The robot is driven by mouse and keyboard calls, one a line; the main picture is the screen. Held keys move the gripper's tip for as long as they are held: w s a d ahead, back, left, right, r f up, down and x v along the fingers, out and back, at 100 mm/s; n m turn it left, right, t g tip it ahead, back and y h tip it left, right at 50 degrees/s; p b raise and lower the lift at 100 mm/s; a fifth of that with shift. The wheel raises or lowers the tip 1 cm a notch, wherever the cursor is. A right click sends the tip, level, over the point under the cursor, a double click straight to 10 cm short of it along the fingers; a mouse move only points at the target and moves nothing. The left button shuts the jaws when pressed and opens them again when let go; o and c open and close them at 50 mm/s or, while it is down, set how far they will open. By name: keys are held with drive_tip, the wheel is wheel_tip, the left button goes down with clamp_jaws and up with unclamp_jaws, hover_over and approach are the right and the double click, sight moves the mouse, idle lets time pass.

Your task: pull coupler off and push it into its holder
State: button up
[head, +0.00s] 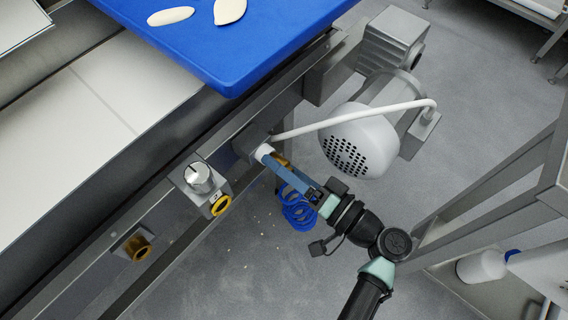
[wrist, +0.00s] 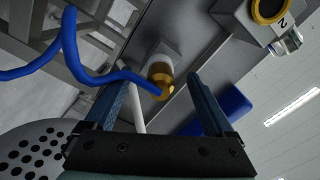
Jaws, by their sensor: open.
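The brass coupler (wrist: 160,77) sits against a square grey fitting on the machine's metal side in the wrist view, with a blue hose (wrist: 97,74) running from it. My gripper (head: 273,162) is open, its two blue-grey fingers on either side of the coupler, with gaps visible in the wrist view. In the head view the coupler (head: 283,160) is partly hidden by a finger. A grey block with a yellow ring (head: 220,205) and a silver knob is to the left. A brass-ringed fitting (head: 138,247) is further left. I cannot tell which is the holder.
A white pipe (head: 355,115) runs from the rounded motor (head: 360,140) to the rail close by my gripper. The coiled blue hose (head: 298,210) hangs below the fingers. Open floor shows below the rail.

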idle(0.5)
drive_tip(key=v, duration=0.7)
idle(0.5)
